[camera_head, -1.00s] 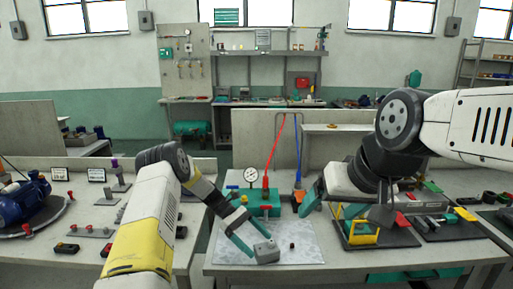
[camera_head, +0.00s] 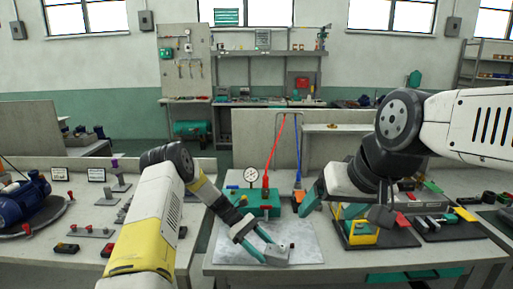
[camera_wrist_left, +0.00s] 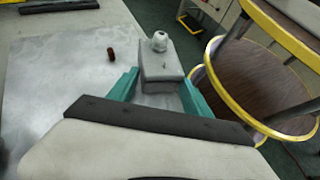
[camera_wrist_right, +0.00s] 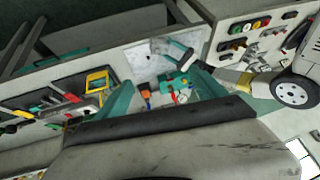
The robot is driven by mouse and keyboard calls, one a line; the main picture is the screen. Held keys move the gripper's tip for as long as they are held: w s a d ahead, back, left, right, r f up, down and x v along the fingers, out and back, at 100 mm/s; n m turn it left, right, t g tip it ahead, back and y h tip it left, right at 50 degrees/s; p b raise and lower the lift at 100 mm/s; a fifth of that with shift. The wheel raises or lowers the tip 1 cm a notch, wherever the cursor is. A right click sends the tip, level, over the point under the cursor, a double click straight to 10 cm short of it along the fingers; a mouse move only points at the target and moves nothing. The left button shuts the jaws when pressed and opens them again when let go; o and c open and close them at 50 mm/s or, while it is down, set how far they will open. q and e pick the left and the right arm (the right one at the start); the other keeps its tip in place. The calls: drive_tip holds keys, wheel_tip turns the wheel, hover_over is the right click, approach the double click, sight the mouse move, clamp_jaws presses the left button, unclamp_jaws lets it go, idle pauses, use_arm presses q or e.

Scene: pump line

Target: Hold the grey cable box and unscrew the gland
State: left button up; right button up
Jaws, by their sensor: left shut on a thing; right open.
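The grey cable box (camera_head: 277,254) is between the teal fingers of my left gripper (camera_head: 268,252), over the front of the pale metal sheet (camera_head: 300,236). The left wrist view shows the box (camera_wrist_left: 160,75) clasped, with the pale, rounded gland (camera_wrist_left: 160,42) on its far end. I cannot tell whether the box touches the sheet. My right gripper (camera_head: 324,206) is open and empty, to the right of the box and apart from it. A small dark brown cylinder (camera_wrist_left: 111,54) stands on the sheet near the box.
A green unit with a gauge (camera_head: 261,202) and red and blue hoses stands behind the sheet. A dark tray with a yellow frame (camera_head: 362,233) lies to the right. A yellow-rimmed round stool (camera_wrist_left: 255,85) stands beside the bench. The sheet's left part is clear.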

drive_tip(key=shift+w, duration=0.1)
drive_tip(key=c, duration=0.5)
drive_tip(key=shift+w, duration=0.25)
drive_tip(key=c, duration=0.3)
drive_tip(key=w+m, duration=0.1)
drive_tip(key=w, duration=0.1)
drive_tip(key=w+f+m+g, duration=0.1)
drive_tip(key=w+m, duration=0.1)
drive_tip(key=w+f+m+g, duration=0.1)
drive_tip(key=w+m, duration=0.1)
drive_tip(key=shift+w+a+f, duration=0.1)
drive_tip(key=shift+w+a, duration=0.05)
drive_tip(key=shift+a, duration=0.25)
drive_tip(key=shift+c, duration=0.7)
drive_tip(key=m+g+h, duration=0.2)
drive_tip(key=m+g, duration=0.2)
drive_tip(key=m, duration=0.9)
hover_over(283, 246)
wheel_tip(283, 246, down, 18)
drive_tip(key=shift+f, duration=0.15)
drive_tip(key=shift+f+m, duration=0.3)
drive_tip(key=shift+f, duration=3.95)
drive_tip(key=shift+r, duration=0.1)
